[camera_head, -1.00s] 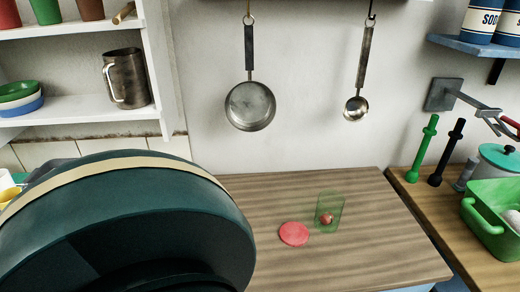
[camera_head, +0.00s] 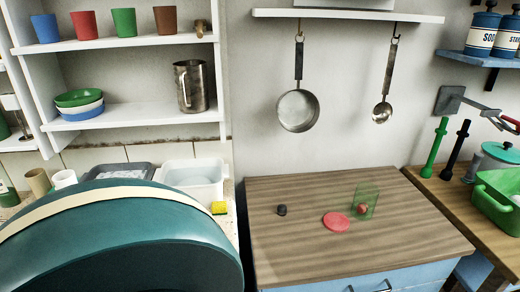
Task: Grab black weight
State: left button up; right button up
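A small black weight (camera_head: 281,210) stands on the left part of the wooden countertop (camera_head: 300,240). A flat red disc (camera_head: 336,222) lies to its right. A clear green glass (camera_head: 365,200) stands just right of the disc, with a small red round thing (camera_head: 362,208) showing at it; I cannot tell if that is inside or behind. Neither my left nor my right gripper is in view, so nothing shows near the weight.
A white basin (camera_head: 196,172) and a yellow sponge (camera_head: 219,208) are left of the wooden top. A pan (camera_head: 298,110) and a ladle (camera_head: 382,112) hang behind it. A green tub (camera_head: 498,200) stands at right. The wooden top around the weight is clear.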

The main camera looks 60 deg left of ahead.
aim_at(282, 210)
jog(key=k+u, duration=0.3)
jog(key=u, duration=0.2)
jog(key=k+j+u, duration=0.15)
jog(key=u, duration=0.35)
jog(key=l+u, duration=0.15)
jog(key=u, duration=0.2)
jog(key=l+u, duration=0.15)
jog(key=u, duration=0.25)
jog(key=l+u, duration=0.15)
jog(key=u, duration=0.2)
jog(key=l, duration=0.6)
jog(key=i+l, duration=0.1)
jog(key=l, duration=0.5)
